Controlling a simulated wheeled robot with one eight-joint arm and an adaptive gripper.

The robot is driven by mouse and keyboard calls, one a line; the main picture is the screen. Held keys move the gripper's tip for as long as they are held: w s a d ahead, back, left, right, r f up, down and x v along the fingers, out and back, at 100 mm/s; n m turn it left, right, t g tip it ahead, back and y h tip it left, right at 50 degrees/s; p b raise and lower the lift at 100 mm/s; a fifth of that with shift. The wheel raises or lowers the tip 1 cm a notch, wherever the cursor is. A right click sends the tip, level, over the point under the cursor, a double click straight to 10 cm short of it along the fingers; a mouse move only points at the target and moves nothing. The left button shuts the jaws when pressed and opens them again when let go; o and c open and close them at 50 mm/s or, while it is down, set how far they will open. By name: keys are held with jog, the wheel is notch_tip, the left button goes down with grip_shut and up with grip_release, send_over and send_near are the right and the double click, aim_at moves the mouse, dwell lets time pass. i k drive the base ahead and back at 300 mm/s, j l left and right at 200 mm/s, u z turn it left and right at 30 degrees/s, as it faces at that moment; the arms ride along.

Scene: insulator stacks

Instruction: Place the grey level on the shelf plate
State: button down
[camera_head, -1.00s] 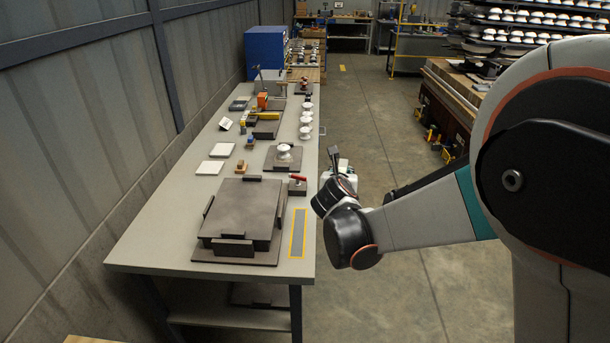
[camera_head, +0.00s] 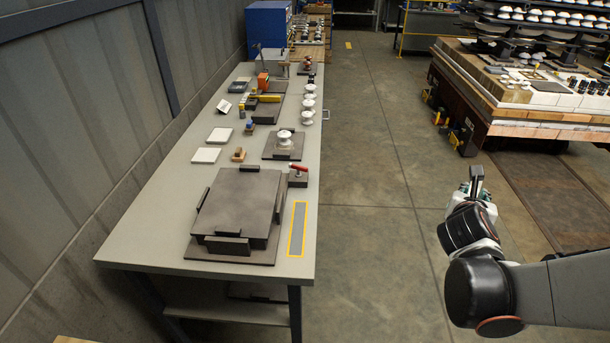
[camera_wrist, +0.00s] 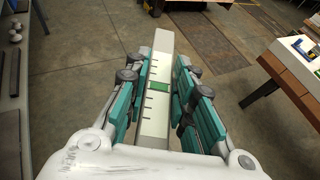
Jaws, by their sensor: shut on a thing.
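My gripper (camera_wrist: 160,78) is shut on the grey level (camera_wrist: 157,105), a pale bar with dark tick marks and a green vial window, which points away from the wrist between the teal-sided fingers. In the head view my gripper (camera_head: 476,180) is at the right, over open floor and well clear of the bench. The level shows there only as a small dark upright shape at the fingertips. I cannot tell for certain which surface is the shelf plate; a lower shelf (camera_head: 225,313) shows under the bench, partly hidden by the top.
The long grey bench (camera_head: 150,240) stands at the left, with a dark raised plate (camera_head: 240,200), white insulators (camera_head: 307,118) and a red-handled block (camera_head: 298,175). A wood-edged table (camera_head: 520,130) with stacked insulators stands at back right. The aisle floor between is clear.

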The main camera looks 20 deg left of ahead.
aim_at(250, 198)
jog(key=i+u, duration=0.2)
jog(key=u, duration=0.15)
jog(key=i+u, duration=0.15)
jog(key=u, duration=1.45)
